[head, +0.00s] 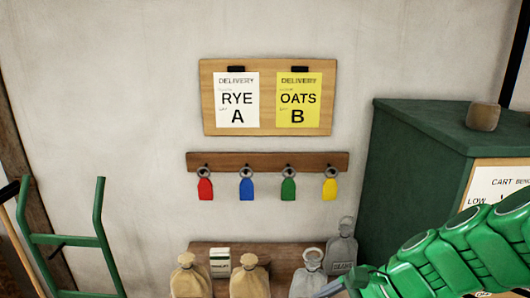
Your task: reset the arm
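My green segmented arm reaches in from the right edge, low in the head view, and slants down to the left. My gripper (335,287) seems to be at its narrow left end, near the bottom edge, in front of the grey containers. It is small there and partly cut off or hidden. I cannot tell whether its fingers are open or shut, or whether it holds anything.
A dark green cabinet (430,125) with a brown pot (482,117) stands right, behind my arm. Sacks (190,277) and grey containers (308,275) stand below a key rack (265,162) and notice board (267,131). A green hand truck (70,240) stands left.

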